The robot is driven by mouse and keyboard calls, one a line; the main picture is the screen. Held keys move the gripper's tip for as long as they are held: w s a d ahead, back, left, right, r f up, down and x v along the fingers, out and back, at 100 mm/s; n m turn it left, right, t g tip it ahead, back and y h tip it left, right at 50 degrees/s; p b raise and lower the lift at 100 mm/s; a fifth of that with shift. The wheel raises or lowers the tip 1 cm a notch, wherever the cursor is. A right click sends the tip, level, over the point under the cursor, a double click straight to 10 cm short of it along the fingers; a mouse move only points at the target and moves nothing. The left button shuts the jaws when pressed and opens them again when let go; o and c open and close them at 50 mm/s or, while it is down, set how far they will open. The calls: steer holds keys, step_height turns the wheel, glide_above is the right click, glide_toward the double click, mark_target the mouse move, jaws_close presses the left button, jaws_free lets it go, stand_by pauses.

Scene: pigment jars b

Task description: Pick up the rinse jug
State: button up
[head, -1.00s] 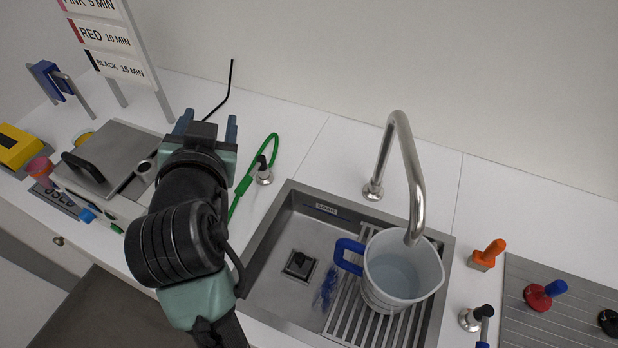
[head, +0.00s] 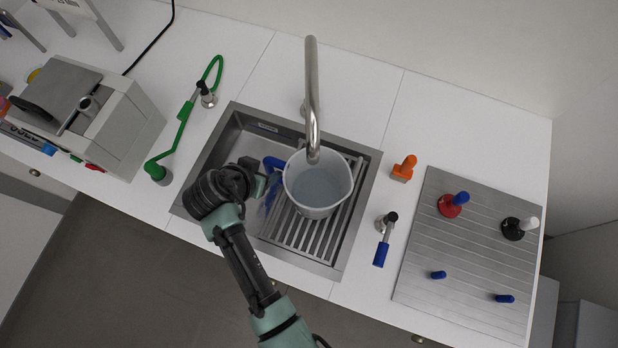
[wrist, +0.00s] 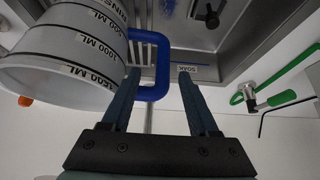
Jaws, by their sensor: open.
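The rinse jug (head: 318,186) is white with a blue handle (head: 273,164) on its left side, and stands on the ribbed rack in the sink, below the tap spout. Clear liquid shows inside it. In the wrist view the jug (wrist: 62,50) shows volume markings at the left, and its blue handle (wrist: 160,66) reaches toward the space between my fingertips. My gripper (wrist: 160,72) is open and empty, close to the handle; I cannot tell whether a finger touches it. In the head view my arm partly hides the gripper beside the handle.
The tap (head: 312,100) arches over the jug. The steel sink (head: 225,140) surrounds it. A green hose (head: 184,115) lies at the left, near a grey box device (head: 125,125). An orange-handled item (head: 405,167) and a ribbed board (head: 465,270) with coloured-handled tools are on the right.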

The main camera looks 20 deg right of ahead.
mark_target(266, 168)
steer(key=shift+a+p+x, duration=0.1)
steer(key=shift+p+x, duration=0.25)
steer(key=shift+x, duration=1)
steer(key=shift+a+p+x, duration=0.15)
steer(key=shift+p+x, duration=0.2)
steer(key=shift+x, duration=0.95)
steer(key=shift+f, duration=0.1)
jaws_close()
steer(key=shift+w, duration=0.1)
